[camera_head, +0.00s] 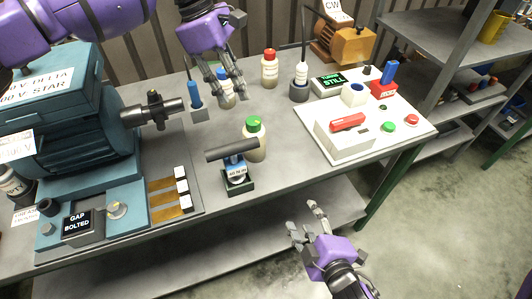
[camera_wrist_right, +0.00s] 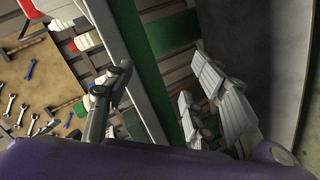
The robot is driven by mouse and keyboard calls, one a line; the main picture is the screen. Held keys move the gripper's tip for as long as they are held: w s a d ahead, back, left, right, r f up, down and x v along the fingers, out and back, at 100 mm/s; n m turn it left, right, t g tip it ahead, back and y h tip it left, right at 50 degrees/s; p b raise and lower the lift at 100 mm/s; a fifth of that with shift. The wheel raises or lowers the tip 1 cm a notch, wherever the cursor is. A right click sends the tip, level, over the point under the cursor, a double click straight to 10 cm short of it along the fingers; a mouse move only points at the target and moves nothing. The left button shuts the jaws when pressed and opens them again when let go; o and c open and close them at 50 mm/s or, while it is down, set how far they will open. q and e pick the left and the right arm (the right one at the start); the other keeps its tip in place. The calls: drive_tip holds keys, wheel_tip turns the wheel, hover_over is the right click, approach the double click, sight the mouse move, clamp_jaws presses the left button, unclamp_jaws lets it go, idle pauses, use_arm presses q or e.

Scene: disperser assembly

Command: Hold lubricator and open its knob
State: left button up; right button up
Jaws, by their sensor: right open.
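No part is plainly marked as the lubricator or its knob. Several small bottles stand upright on the bench: a green-capped bottle (camera_head: 255,143), a red-capped bottle (camera_head: 269,70) and a blue-capped bottle (camera_head: 227,98). A white bottle with a thin black spout (camera_head: 301,73) stands in a dark holder to their right. My left gripper (camera_head: 236,88) points down at the blue-capped bottle, overlapping it; contact and finger gap are unclear. My right gripper (camera_head: 306,219) is open and empty, off the bench's front edge. Its spread fingers show in the right wrist view (camera_wrist_right: 160,95).
A teal motor (camera_head: 60,120) with a shaft fills the left. A dark cylinder on a small stand (camera_head: 232,150) is at the bench front. A white panel (camera_head: 405,125) with buttons and a red block lies right. An orange machine (camera_head: 345,42) stands behind. Floor is open front right.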

sight(254, 124)
drive_tip(key=w+a+r+n+t+y, duration=0.1)
drive_tip(key=w+a+r+n, duration=0.2)
drive_tip(key=n, duration=0.4)
drive_tip(key=w+a+r+n+t+y, duration=0.1)
drive_tip(key=w+a+r+n, duration=0.2)
drive_tip(key=n, duration=0.5)
drive_tip(key=w+a+r+n+t+y, duration=0.1)
drive_tip(key=w+a+r+n, duration=0.1)
drive_tip(key=w+r+n, duration=0.3)
drive_tip(key=shift+w+a+r+n+y, duration=0.1)
drive_tip(key=shift+a+n+y, duration=0.1)
drive_tip(key=shift+n, duration=0.4)
drive_tip(key=shift+a+r+n+y, duration=0.1)
drive_tip(key=shift+a+n+y, duration=0.1)
drive_tip(key=shift+n, duration=0.4)
drive_tip(key=n, duration=0.3)
drive_tip(key=shift+w+a+t, duration=0.3)
drive_tip(key=shift+w+a, duration=0.1)
drive_tip(key=shift+w+a+r+n+y, duration=0.15)
drive_tip(key=shift+w+a+n+y, duration=0.15)
drive_tip(key=shift+w+n, duration=0.15)
drive_tip(key=x, duration=0.7)
drive_tip(key=shift+d, duration=0.1)
drive_tip(key=c, duration=1.3)
